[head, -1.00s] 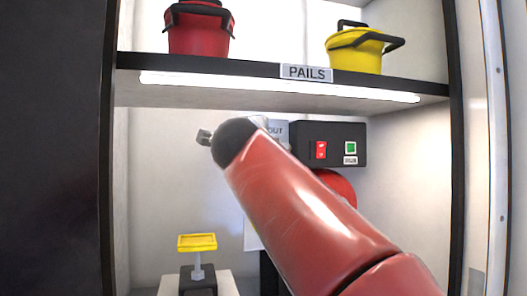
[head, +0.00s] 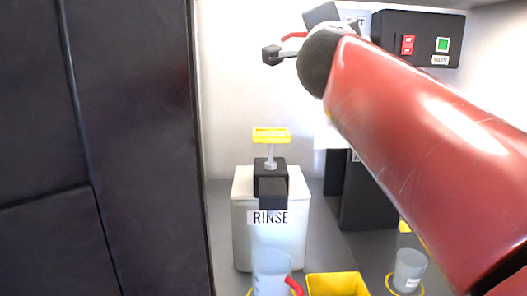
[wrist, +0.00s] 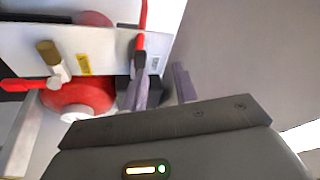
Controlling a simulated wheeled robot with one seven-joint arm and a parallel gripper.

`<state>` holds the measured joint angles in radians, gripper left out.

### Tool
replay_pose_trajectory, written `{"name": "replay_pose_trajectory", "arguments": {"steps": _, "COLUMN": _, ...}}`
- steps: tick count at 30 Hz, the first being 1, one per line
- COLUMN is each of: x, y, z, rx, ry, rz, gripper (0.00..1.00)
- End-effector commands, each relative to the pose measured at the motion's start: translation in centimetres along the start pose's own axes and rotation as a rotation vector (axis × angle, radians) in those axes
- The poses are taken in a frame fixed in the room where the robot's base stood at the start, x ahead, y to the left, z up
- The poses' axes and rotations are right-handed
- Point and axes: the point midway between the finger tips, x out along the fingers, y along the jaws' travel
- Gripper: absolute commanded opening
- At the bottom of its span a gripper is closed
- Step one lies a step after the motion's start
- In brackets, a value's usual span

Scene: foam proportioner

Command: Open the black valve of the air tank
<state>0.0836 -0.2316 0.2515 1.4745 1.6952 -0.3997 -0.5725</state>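My gripper (wrist: 165,72) is open in the wrist view, its two grey fingers apart with nothing clearly between them. A red lever (wrist: 143,18) runs down to the tip of the left finger; whether they touch I cannot tell. A black part (wrist: 125,92), perhaps the black valve, is mostly hidden behind that finger. Left of it a gold-and-white valve (wrist: 50,55) has another red lever (wrist: 25,85). A red rounded body (wrist: 75,97), perhaps the tank, is below the white panel (wrist: 105,45). In the head view my gripper (head: 272,54) is beside a bit of red lever (head: 293,36).
A black box (head: 420,30) with red and green switches is at the upper right. A white RINSE container (head: 250,235) with a yellow-topped pump stands below. A clear cup (head: 271,272), a yellow bin (head: 337,284) and another cup (head: 409,268) are at the bottom.

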Motion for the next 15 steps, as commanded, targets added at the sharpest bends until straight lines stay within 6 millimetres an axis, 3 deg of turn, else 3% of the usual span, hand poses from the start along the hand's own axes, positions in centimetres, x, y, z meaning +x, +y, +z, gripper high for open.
{"name": "replay_pose_trajectory", "arguments": {"steps": 2, "x": -2.2, "y": 0.8, "z": 2.0, "rx": -0.151, "ry": -0.103, "rz": -0.071, "gripper": 0.29}}
{"name": "replay_pose_trajectory", "arguments": {"steps": 5, "x": -5.2, "y": 3.8, "z": 5.4, "rx": -0.338, "ry": -0.278, "rz": -0.113, "gripper": 0.29}}
{"name": "replay_pose_trajectory", "arguments": {"steps": 9, "x": -10.9, "y": 11.3, "z": 9.6, "rx": -0.577, "ry": -0.564, "rz": -0.067, "gripper": 0.29}}
{"name": "replay_pose_trajectory", "arguments": {"steps": 15, "x": -19.8, "y": 23.7, "z": 11.7, "rx": -0.815, "ry": -0.916, "rz": 0.132, "gripper": 0.29}}
